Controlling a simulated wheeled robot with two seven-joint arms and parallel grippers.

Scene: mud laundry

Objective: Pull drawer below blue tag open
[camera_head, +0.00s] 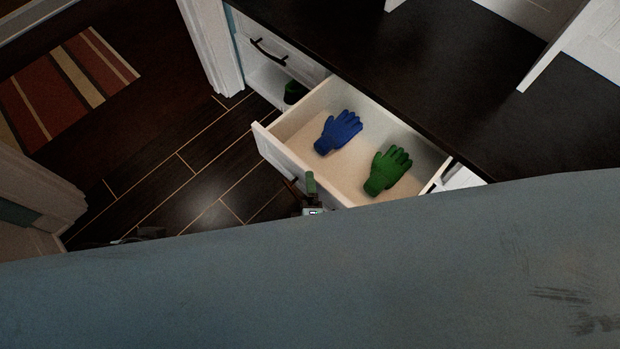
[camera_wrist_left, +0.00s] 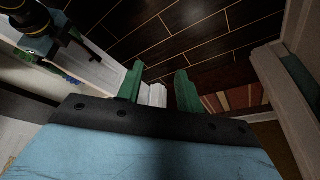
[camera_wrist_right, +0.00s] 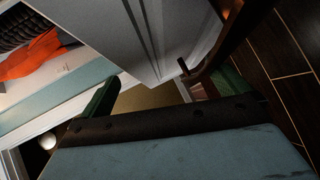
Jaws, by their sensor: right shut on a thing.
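A white drawer (camera_head: 262,150) stands pulled out from the cabinet in the head view. A blue glove (camera_head: 339,131) and a green glove (camera_head: 387,171) lie inside it. My right gripper (camera_head: 309,189) is at the drawer's front, shut on its dark handle (camera_wrist_right: 205,62), which shows beside a green finger in the right wrist view. My own blue-grey body hides the rest of that arm. My left gripper (camera_wrist_left: 158,82) is open and empty in the left wrist view, its green fingers apart. I see no blue tag in any view.
A closed drawer with a dark handle (camera_head: 268,50) is farther left along the cabinet, with an open cubby below. A dark countertop (camera_head: 440,70) lies above. Dark plank floor (camera_head: 185,165) is free to the left, with a striped rug (camera_head: 70,85) beyond. Orange cloth (camera_wrist_right: 32,55) shows in the right wrist view.

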